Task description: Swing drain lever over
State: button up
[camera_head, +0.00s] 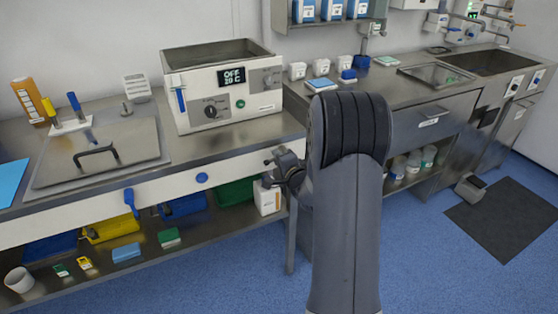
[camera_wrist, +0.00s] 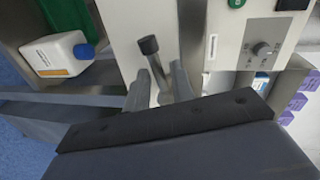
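In the wrist view a short metal lever with a black end cap (camera_wrist: 149,46) sticks up between the two fingers of my gripper (camera_wrist: 160,84). The fingers stand apart on either side of its stem, and I cannot see them pressing on it. In the head view my gripper (camera_head: 283,168) is at the right end of the bench front, below the white bath unit (camera_head: 223,112); that capped lever is not clear there. A blue-handled lever (camera_head: 179,97) is on the bath's left front. Another blue handle (camera_head: 130,203) hangs on the bench front, away from my gripper.
A white jug (camera_head: 267,199) stands on the lower shelf close to my gripper; the jug also shows in the wrist view (camera_wrist: 60,55). A blue round knob (camera_head: 201,177) is on the bench front. A steel lid (camera_head: 132,140) lies left of the bath.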

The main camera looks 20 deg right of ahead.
jog(key=shift+o, duration=0.7)
jog(key=s+r, duration=0.2)
jog(key=s, duration=0.8)
jog(key=shift+s, duration=0.35)
jog(key=shift+w, duration=0.1)
jog(key=w+f, duration=0.2)
jog(key=w, duration=0.8)
jog(key=shift+w, duration=0.2)
